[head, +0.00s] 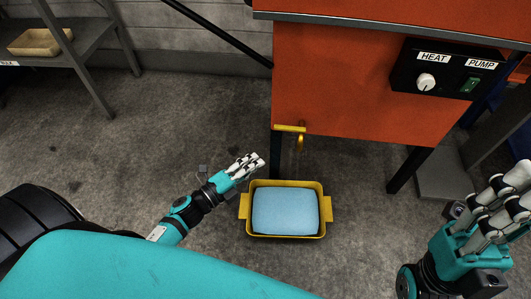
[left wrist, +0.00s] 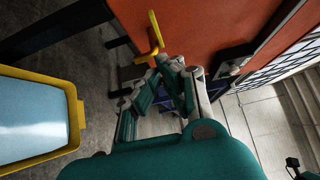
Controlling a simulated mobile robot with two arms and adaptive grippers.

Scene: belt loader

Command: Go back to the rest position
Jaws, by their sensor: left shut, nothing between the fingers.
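My left gripper (head: 251,163) is low over the floor, just above and left of a yellow tray in the head view. It is shut with nothing between its fingers. In the left wrist view its fingers (left wrist: 172,66) come together near the yellow lever. My right gripper (head: 505,196) is at the right edge of the head view, apart from everything; its fingertips run towards the picture edge, so how wide it stands is unclear.
The yellow tray (head: 244,207), filled with pale blue, stands on the floor below the orange machine (head: 335,75). A yellow lever (head: 290,128) juts from the machine. HEAT and PUMP controls (head: 440,68) are at right. A grey shelf (head: 85,38) stands left; floor between is clear.

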